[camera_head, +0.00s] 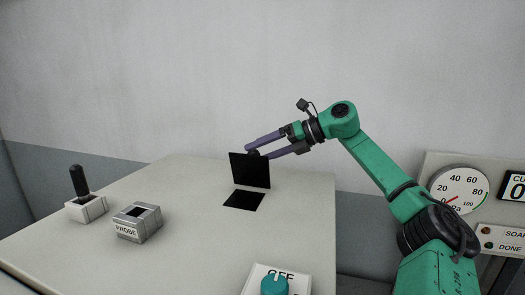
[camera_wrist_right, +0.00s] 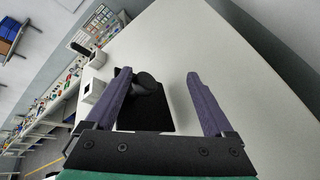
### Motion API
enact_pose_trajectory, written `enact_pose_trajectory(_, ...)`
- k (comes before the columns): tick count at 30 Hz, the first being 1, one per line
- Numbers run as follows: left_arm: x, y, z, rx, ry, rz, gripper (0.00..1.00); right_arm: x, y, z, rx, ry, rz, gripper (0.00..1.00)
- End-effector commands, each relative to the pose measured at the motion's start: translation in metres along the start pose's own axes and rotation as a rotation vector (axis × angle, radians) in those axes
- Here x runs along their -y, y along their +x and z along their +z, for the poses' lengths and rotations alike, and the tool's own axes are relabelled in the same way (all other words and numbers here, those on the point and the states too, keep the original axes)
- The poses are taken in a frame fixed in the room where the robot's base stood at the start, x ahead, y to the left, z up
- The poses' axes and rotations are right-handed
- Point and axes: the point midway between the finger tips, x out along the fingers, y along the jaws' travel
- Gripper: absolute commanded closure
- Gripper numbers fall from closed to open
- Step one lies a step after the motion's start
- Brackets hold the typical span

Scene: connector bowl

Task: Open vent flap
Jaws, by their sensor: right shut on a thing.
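The black vent flap (camera_head: 250,171) stands raised, close to upright, behind the dark square opening (camera_head: 244,200) in the grey panel top. In the right wrist view the flap (camera_wrist_right: 150,112) shows as a dark plate with a round black knob (camera_wrist_right: 146,82) between my fingers. My right gripper (camera_head: 259,149) is at the flap's upper edge, its purple fingers around the knob, which lies nearer one finger. It also shows in the right wrist view (camera_wrist_right: 159,73). The knob is partly hidden in the head view. My left gripper is not in view.
A black-handled switch (camera_head: 79,185) and a grey PROBE box (camera_head: 137,222) stand on the panel's left. A teal knob (camera_head: 274,285) is at the front. A gauge (camera_head: 459,190) is at the right. The panel top around the opening is clear.

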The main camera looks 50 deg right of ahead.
Motion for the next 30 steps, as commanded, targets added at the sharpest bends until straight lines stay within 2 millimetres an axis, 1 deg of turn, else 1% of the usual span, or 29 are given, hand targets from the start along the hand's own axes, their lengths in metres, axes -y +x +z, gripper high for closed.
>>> enact_pose_trajectory(1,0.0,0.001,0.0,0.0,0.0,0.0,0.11,0.006,0.005,-0.006,-0.021,0.002,-0.013,0.31)
enact_pose_trajectory(5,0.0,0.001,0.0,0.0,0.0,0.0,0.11,0.006,0.004,-0.006,-0.021,0.002,-0.014,0.31)
enact_pose_trajectory(8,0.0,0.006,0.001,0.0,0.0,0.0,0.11,0.008,-0.001,-0.007,-0.019,0.002,-0.016,0.31)
enact_pose_trajectory(11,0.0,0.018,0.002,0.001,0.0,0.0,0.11,0.009,-0.018,-0.008,-0.014,0.0,-0.017,0.31)
enact_pose_trajectory(12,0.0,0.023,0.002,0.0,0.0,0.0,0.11,0.008,-0.028,-0.008,-0.011,-0.001,-0.016,0.31)
enact_pose_trajectory(14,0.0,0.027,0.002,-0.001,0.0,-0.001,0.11,0.006,-0.047,-0.006,-0.007,-0.001,-0.015,0.31)
enact_pose_trajectory(15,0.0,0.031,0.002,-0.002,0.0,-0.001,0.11,0.004,-0.06,-0.006,-0.005,-0.002,-0.015,0.31)
enact_pose_trajectory(18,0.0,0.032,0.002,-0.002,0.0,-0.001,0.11,0.0,-0.092,-0.004,-0.002,-0.001,-0.012,0.31)
enact_pose_trajectory(21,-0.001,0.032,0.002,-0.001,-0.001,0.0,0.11,-0.003,-0.119,-0.003,-0.001,-0.002,-0.009,0.31)
enact_pose_trajectory(24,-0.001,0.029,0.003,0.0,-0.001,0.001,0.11,-0.005,-0.137,-0.002,-0.002,-0.002,-0.007,0.31)
enact_pose_trajectory(25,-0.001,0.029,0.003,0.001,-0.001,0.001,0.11,-0.005,-0.141,-0.003,-0.001,-0.002,-0.005,0.31)
enact_pose_trajectory(27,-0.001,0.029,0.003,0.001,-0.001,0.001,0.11,-0.006,-0.145,-0.003,-0.001,-0.003,-0.004,0.31)
enact_pose_trajectory(30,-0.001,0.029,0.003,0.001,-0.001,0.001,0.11,-0.007,-0.147,-0.003,-0.002,-0.004,-0.003,0.31)
